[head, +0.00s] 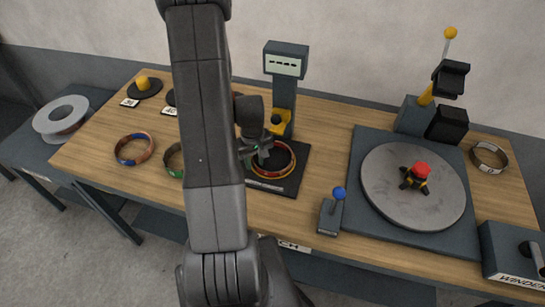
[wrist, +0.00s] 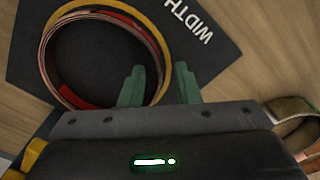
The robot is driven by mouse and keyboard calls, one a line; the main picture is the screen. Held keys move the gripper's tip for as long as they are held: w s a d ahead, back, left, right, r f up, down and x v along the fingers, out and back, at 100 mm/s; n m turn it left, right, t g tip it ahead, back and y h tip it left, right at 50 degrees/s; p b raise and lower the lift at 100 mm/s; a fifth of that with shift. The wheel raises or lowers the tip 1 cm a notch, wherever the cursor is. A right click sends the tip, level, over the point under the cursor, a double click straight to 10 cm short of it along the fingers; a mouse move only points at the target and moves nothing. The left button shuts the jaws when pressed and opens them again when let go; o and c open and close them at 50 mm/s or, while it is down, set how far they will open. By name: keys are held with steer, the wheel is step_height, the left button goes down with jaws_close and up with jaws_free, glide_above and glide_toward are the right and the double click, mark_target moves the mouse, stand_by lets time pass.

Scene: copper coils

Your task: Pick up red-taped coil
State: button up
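A copper coil with red tape (head: 287,171) lies on the dark square pad (head: 297,181) of the gauge stand. It also shows in the wrist view, where the red-taped coil (wrist: 58,84) has red along its lower left and a yellow band on its outer rim. My gripper (head: 262,156) is over the coil's left side in the head view. In the wrist view my gripper (wrist: 160,84) is open. One green finger appears inside the ring and the other outside, with the coil's rim between them. I cannot tell whether either finger touches it.
The gauge stand (head: 285,62) rises behind the pad. A blue-taped coil (head: 122,157) and a partly hidden green-taped coil (head: 174,172) lie to the left. A turntable (head: 380,198), a blue-knobbed lever (head: 332,210) and a white-marked coil (head: 489,149) are to the right.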

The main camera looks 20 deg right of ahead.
steer(key=shift+f, duration=0.1)
jaws_close()
stand_by(0.4)
steer(key=shift+w+r+b, duration=0.1)
steer(key=shift+r+b, duration=0.2)
steer(key=shift+r, duration=1.55)
steer(key=s+a+b, duration=0.1)
steer(key=s+a, duration=0.2)
steer(key=s, duration=0.1)
steer(key=s+a+b, duration=0.1)
steer(key=s+a, duration=0.3)
steer(key=s, duration=0.1)
steer(key=s+a+b, duration=0.2)
steer(key=s+a, duration=0.1)
steer(key=s, duration=0.2)
steer(key=shift+s+a+f, duration=0.1)
steer(key=shift+s+a, duration=0.15)
steer(key=shift+a, duration=0.15)
